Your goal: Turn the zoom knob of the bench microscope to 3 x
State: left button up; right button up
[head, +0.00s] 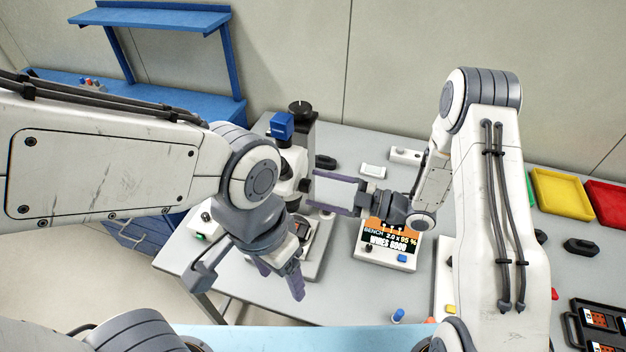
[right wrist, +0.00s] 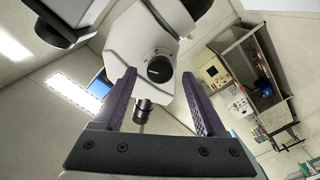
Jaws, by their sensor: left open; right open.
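The bench microscope (head: 292,165) stands on the grey bench in the head view, partly hidden behind my left arm. In the right wrist view, its white body (right wrist: 140,35) carries a round black zoom knob (right wrist: 159,68), with a smaller black knob (right wrist: 143,105) below it. My right gripper (head: 312,190) is open and points left at the microscope's side. In the right wrist view, the zoom knob appears between its fingertips (right wrist: 158,77), apart from both fingers. My left gripper (head: 280,282) is open, empty and pointing down in front of the microscope.
A yellow bin (head: 560,191) and a red bin (head: 609,203) stand at the right. A black tray (head: 572,325) lies at the lower right. A white block (head: 373,171) sits behind my right gripper. A blue shelf unit (head: 150,20) is at the back left.

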jog(key=shift+x, duration=1.05)
jog(key=shift+c, duration=0.3)
grip_shut()
